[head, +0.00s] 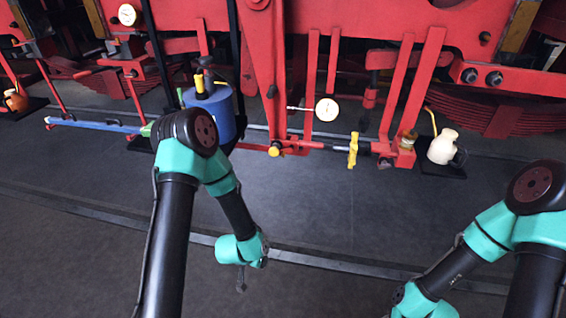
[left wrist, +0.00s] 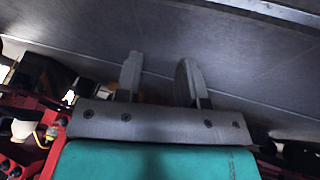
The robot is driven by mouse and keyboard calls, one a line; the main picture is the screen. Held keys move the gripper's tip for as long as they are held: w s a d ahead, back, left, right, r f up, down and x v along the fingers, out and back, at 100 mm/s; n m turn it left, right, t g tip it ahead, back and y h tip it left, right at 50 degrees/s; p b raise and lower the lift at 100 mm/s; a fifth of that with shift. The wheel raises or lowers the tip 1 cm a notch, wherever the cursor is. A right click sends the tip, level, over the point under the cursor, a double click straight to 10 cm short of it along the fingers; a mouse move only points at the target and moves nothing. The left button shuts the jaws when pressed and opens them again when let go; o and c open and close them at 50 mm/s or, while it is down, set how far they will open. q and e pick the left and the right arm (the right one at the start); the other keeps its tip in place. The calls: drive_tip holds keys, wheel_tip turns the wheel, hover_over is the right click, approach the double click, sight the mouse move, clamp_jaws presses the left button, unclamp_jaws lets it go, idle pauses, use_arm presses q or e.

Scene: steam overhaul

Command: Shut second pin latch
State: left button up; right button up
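I cannot tell for certain which part is the second pin latch. A yellow round knob (head: 274,151) sits at the left of a red horizontal rod under the locomotive frame. An upright yellow handle (head: 353,150) stands on the same rod further right. My left gripper (head: 241,280) hangs low over the dark floor, in front of and well apart from both.
A blue cylinder (head: 219,112) and a long blue bar (head: 95,125) are at the left. A dial gauge (head: 326,109) sits above the rod. A cream oil can (head: 443,147) stands at the right on a black mat. A floor rail (head: 330,263) crosses open floor.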

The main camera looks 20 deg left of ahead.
use_arm(q)
drive_tip(key=w+r+m+t+y, duration=0.1)
drive_tip(key=w+r+m+t, duration=0.2)
drive_tip(key=w, duration=0.7)
drive_tip(key=w+a+r+m+t+y, duration=0.1)
drive_tip(key=w+r+m+t, duration=0.3)
drive_tip(key=w, duration=0.7)
drive_tip(key=w+r+m+t+y, duration=0.2)
drive_tip(key=w+r+t, duration=0.4)
drive_tip(key=w+r, duration=0.3)
drive_tip(key=shift+w+a+r+m, duration=0.15)
drive_tip(key=shift+w+r+m, duration=0.1)
drive_tip(key=shift+w+m, duration=0.6)
